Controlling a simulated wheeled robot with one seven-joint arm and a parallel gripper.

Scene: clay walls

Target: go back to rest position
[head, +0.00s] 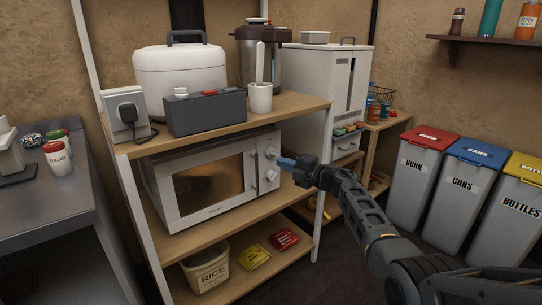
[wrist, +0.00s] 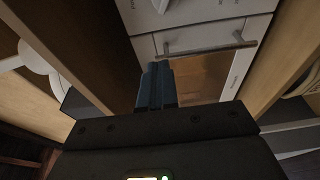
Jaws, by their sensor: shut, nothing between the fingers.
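My gripper (head: 288,163) is in front of the right side of the microwave (head: 162,195), with its blue fingertips close to the lower knob (head: 270,174). I cannot tell whether they touch it. In the wrist view my gripper (wrist: 155,72) is shut, its fingers together with nothing between them. The microwave door looks closed, and its handle (wrist: 184,50) shows in the wrist view just past the fingertips. My arm comes in from the lower right in the head view.
The microwave stands on a wooden shelf rack (head: 160,243) with a rice container (head: 206,270) below. A rice cooker (head: 180,73) and grey box (head: 205,112) are above. Labelled bins (head: 418,185) stand at the right, a grey counter (head: 40,205) at the left.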

